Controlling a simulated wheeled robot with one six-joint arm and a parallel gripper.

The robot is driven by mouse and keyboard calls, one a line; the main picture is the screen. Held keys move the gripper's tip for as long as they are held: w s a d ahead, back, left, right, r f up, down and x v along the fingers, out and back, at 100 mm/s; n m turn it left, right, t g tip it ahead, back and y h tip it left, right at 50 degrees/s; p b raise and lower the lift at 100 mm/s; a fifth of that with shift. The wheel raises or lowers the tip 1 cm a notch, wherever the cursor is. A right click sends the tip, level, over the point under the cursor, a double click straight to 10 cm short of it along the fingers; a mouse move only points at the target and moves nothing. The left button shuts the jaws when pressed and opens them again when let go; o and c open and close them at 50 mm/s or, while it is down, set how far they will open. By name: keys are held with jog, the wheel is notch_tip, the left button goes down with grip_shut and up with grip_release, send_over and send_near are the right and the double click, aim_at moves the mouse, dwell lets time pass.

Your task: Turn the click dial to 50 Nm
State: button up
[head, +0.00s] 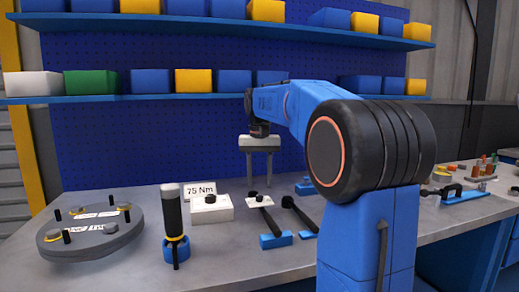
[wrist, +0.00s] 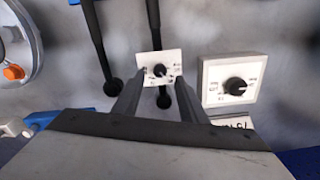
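My gripper (head: 260,180) points down over the bench, its two fingers apart with nothing held between them. Below it is a small white dial plate with a black knob (head: 259,199), on a black-handled tool. In the wrist view this plate (wrist: 147,60) lies between and just beyond the fingertips (wrist: 160,82). A larger white box with a black knob (head: 210,199) stands left of it, and shows at right in the wrist view (wrist: 235,86). Both dial faces carry marks too small to read. I cannot tell which setting either knob points to.
A "75 Nm" sign (head: 200,189) stands behind the white box. A black upright tool in a blue holder (head: 174,225) and a round grey flange (head: 90,232) are at left. Another black-handled tool (head: 299,215) lies close on the right. The front bench is fairly clear.

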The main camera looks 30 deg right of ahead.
aim_at(259, 196)
notch_tip(259, 196, up, 13)
dwell(0.4)
dwell(0.4)
